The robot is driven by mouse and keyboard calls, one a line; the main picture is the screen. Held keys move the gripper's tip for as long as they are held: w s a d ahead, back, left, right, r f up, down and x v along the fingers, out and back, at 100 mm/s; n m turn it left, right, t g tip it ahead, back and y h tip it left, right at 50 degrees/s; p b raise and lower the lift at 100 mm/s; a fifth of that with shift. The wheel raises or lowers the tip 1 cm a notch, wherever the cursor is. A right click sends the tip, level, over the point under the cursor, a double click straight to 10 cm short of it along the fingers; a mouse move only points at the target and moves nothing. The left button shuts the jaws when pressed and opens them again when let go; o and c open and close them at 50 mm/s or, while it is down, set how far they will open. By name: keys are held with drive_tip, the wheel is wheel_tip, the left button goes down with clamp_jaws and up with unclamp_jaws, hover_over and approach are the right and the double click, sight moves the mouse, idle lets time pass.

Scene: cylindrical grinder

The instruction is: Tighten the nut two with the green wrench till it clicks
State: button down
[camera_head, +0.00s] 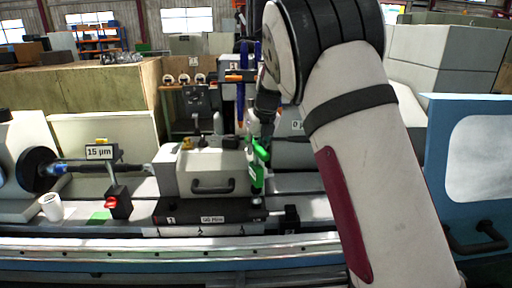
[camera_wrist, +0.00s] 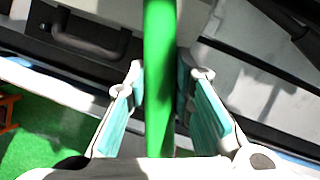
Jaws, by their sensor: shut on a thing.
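The green wrench (camera_head: 258,168) hangs roughly upright at the right end of the grey machine block in the head view. In the wrist view the wrench's green handle (camera_wrist: 158,75) runs between the teal-padded fingers of my gripper (camera_wrist: 168,78), which is shut on it. In the head view my gripper (camera_head: 258,148) is small and partly covered by the wrench, beside the block. The wrench's lower end reaches down close to the dark base plate (camera_head: 210,212). I cannot make out nut two or whether the wrench touches it.
The grey block (camera_head: 213,164) has a dark handle (camera_head: 212,187) on its front. To its left are a "15 µm" sign (camera_head: 100,152), a black holder with a red knob (camera_head: 118,202) and a white cup (camera_head: 51,207). A blue-framed cabinet (camera_head: 472,165) stands at the right.

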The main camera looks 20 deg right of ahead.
drive_tip(key=shift+s+f, duration=0.1)
drive_tip(key=shift+f, duration=0.15)
drive_tip(key=shift+r, duration=2.75)
